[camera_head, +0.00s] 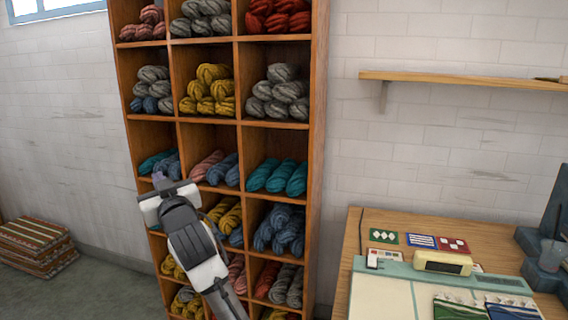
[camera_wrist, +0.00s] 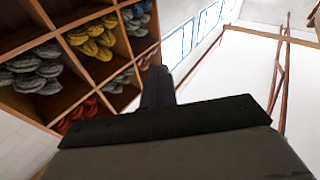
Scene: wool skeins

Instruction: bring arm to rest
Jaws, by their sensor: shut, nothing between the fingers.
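My arm rises from the bottom of the head view in front of the shelf's lower left part. My gripper (camera_head: 160,180) is at its upper end, before the left column of compartments. In the wrist view my gripper (camera_wrist: 157,80) points up, with its fingers together and nothing between them. The wooden shelf (camera_head: 318,120) holds wool skeins in its compartments. The arm hides part of the lower left compartments. I cannot tell the exact gap between my gripper and the shelf.
A wooden table (camera_head: 351,240) stands at the right with a teal-edged board (camera_head: 385,290), a small cream device (camera_head: 442,262) and several cards. A wall shelf (camera_head: 460,80) is above it. Folded striped textiles (camera_head: 38,248) lie on the floor at the left. The floor between is clear.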

